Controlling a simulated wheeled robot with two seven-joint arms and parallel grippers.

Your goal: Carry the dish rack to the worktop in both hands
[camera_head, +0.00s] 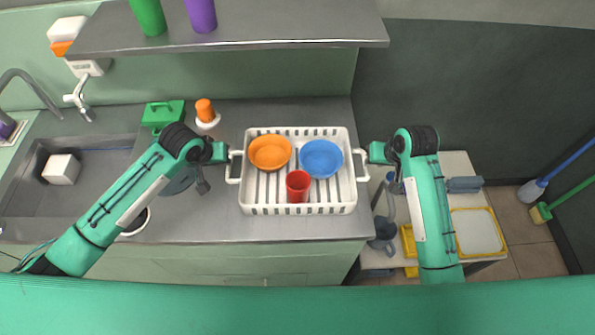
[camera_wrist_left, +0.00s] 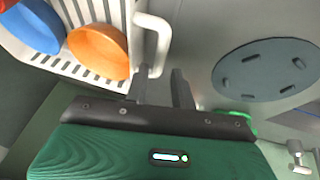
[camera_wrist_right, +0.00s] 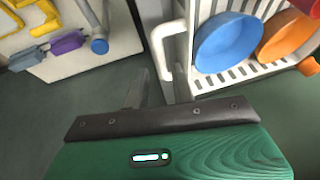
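The white dish rack (camera_head: 300,210) stands level over the grey worktop (camera_head: 200,228), close to its right edge. It holds an orange bowl (camera_head: 269,152), a blue bowl (camera_head: 321,158) and a red cup (camera_head: 298,186). My left gripper (camera_head: 228,153) is at the rack's left handle (camera_head: 234,167); in the left wrist view its fingers (camera_wrist_left: 160,88) are apart beside the handle (camera_wrist_left: 158,42). My right gripper (camera_head: 368,153) is at the right handle (camera_head: 362,165); in the right wrist view its fingers (camera_wrist_right: 158,90) are apart beside the handle (camera_wrist_right: 167,52). Firm contact cannot be told.
The sink (camera_head: 90,190) with a white block (camera_head: 61,169) lies left. A shelf (camera_head: 230,25) overhangs the back. A lower table (camera_head: 458,165) stands right, past the worktop edge. Clear worktop lies in front.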

